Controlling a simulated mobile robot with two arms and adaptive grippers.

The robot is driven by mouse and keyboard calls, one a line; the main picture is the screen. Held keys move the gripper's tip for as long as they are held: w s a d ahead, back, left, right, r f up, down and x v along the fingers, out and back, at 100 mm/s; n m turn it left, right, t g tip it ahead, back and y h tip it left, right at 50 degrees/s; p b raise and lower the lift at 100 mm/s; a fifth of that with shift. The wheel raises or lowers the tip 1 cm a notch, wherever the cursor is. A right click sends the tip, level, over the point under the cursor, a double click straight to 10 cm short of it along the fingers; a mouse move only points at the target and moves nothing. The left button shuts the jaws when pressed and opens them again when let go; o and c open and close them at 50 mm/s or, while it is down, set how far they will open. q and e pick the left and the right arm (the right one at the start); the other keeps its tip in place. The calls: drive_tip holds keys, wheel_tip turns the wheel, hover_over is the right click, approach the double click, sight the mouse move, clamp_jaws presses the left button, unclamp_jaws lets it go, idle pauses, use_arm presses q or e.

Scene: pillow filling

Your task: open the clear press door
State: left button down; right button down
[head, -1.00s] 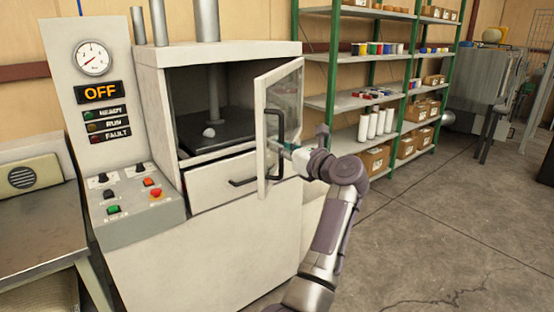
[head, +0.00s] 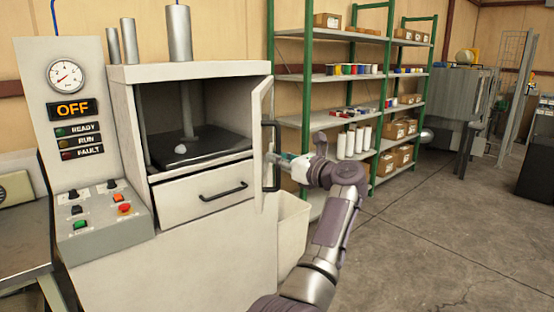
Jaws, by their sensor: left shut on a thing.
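The press door (head: 259,150) has a pale frame and stands swung outward from the right side of the press. I see it nearly edge-on, so little of its clear pane shows. Its dark bar handle (head: 277,134) is on the side facing right. My left gripper (head: 277,160) is shut on the handle, at its lower half; the fingertips are small and partly hidden. The press chamber (head: 183,118) is open to view, with a dark plate (head: 215,146) and a small white ball-like thing (head: 181,149) on it. My right gripper is not in view.
A drawer (head: 175,197) with a dark handle is below the chamber. A control panel (head: 95,222) and an OFF display (head: 74,108) stand at left. A pale bin (head: 291,232) is beside the press. Green-posted shelves (head: 300,77) stand behind; the floor at right is clear.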

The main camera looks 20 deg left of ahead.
use_arm(q)
drive_tip(key=c, duration=1.2)
unclamp_jaws()
